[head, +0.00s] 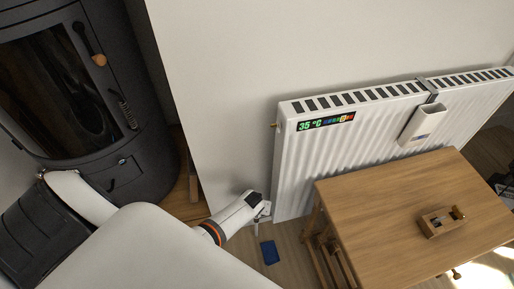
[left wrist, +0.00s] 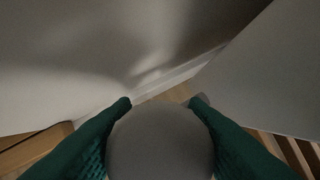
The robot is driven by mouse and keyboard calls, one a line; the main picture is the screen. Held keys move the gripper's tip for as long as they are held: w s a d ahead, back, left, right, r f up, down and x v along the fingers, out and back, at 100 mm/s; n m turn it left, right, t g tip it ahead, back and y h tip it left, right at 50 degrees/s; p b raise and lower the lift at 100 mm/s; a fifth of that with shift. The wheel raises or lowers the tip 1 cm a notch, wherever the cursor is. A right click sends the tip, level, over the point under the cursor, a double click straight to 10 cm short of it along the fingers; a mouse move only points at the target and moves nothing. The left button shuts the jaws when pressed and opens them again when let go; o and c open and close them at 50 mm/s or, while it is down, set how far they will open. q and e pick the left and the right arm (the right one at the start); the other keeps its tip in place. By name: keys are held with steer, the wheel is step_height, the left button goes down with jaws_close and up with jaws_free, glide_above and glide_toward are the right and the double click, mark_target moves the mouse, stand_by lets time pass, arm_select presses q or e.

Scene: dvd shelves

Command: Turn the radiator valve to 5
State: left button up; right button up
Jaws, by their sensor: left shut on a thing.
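The white radiator (head: 310,165) hangs on the wall, with a strip on its upper left reading 35 °C (head: 325,122). My left arm reaches to the radiator's lower left corner, where my left gripper (head: 264,208) is small and the valve is hard to make out. In the left wrist view, the green fingers of my left gripper (left wrist: 161,104) are on both sides of a grey rounded knob, the radiator valve (left wrist: 160,145), and shut on it. No numbers or mark on the valve can be read. My right gripper is not in view.
A wooden table (head: 390,190) with a small wooden box (head: 441,221) stands in front of the radiator. A black stove (head: 130,110) is on the left. A white container (head: 421,124) hangs on the radiator. A blue object (head: 269,252) lies on the floor below my gripper.

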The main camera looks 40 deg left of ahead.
arm_select(q)
steer(key=shift+n+g+y, duration=0.3)
steer(key=shift+n, duration=0.9)
steer(key=o, duration=1)
